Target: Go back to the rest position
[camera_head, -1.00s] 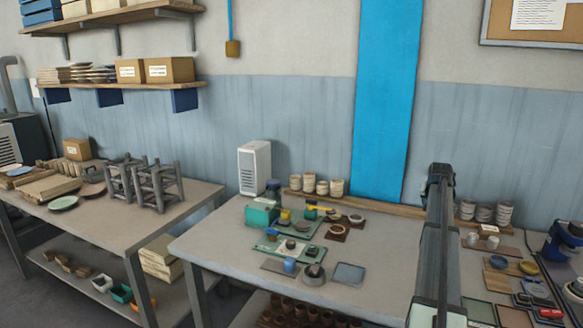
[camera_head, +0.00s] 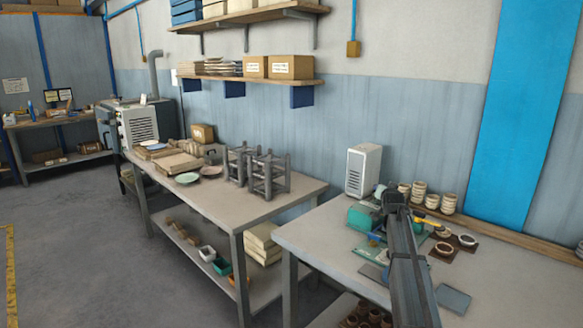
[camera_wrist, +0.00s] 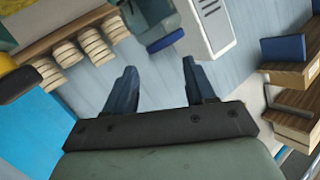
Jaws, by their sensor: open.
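My gripper (camera_wrist: 160,88) shows in the wrist view with its two dark fingers apart and nothing between them. Beyond the fingers is the blue-grey wall. In the head view my dark arm reaches over the right-hand table (camera_head: 345,238), and its far end is near the white vented box (camera_head: 363,171). The fingers cannot be made out in the head view.
The arm hides part of a teal box (camera_head: 362,217) and small items on the right-hand table. Stacked cups (camera_head: 420,194) stand at its back. A wall shelf (camera_head: 255,80) holds cartons. Open floor (camera_head: 80,235) lies at left.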

